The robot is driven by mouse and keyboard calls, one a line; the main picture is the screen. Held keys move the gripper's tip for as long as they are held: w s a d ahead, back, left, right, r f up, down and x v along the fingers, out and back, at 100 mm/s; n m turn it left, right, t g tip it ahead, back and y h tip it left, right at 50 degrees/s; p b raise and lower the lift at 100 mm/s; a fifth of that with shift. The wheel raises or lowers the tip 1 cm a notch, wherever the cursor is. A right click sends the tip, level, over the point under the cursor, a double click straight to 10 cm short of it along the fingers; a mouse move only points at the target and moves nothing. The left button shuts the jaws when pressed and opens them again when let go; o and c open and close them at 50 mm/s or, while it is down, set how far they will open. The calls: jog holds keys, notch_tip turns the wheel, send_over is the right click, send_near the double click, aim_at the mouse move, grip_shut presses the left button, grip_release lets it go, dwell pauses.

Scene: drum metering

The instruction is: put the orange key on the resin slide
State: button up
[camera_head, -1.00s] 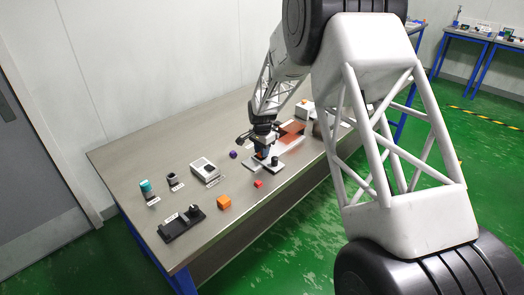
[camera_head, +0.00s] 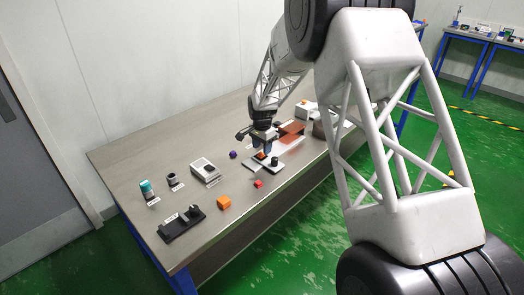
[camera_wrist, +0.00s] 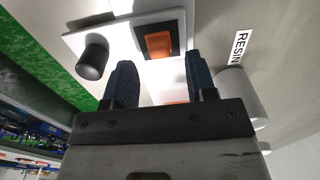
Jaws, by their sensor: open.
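The orange key (camera_wrist: 159,44) is a small square piece resting on the dark square pad of a white plate (camera_wrist: 108,37), the resin slide, with a RESIN label (camera_wrist: 240,47) close by. The plate also bears a black knob (camera_wrist: 93,58). In the head view a little of the orange key (camera_head: 260,156) shows under my gripper (camera_head: 264,149), and the slide (camera_head: 252,165) lies below it. In the wrist view my gripper (camera_wrist: 160,72) is open, with blue fingers apart. The key lies beyond the fingertips, between their lines, and touches neither finger.
An orange block (camera_head: 224,202) and a red cube (camera_head: 258,184) lie near the table's front edge. A purple piece (camera_head: 233,154) and a grey-white box (camera_head: 205,171) stand to the left. A reddish-brown block (camera_head: 291,129) is behind, to the right. The table's back left is clear.

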notch_tip(320, 180, up, 10)
dwell(0.5)
dwell(0.7)
jog(key=s+d+r+n, duration=0.1)
jog(key=s+d+r, duration=0.35)
jog(key=s, duration=0.35)
jog(key=s+d+r+n+t, duration=0.1)
jog(key=s+d+r+n, duration=0.15)
jog(key=s+r, duration=0.45)
jog(key=s+d+r+n, duration=0.1)
jog(key=s+d+r, duration=0.35)
jog(key=s, duration=0.45)
jog(key=s+d+n, duration=0.2)
jog(key=s+d, duration=0.1)
jog(key=s, duration=1.2)
jog(key=s+d+n+t, duration=0.1)
jog(key=s+d+n, duration=0.1)
jog(key=s, duration=1.3)
jog(key=shift+s+d+f+t, duration=0.3)
jog(key=shift+d+f, duration=0.15)
jog(key=shift+d, duration=0.15)
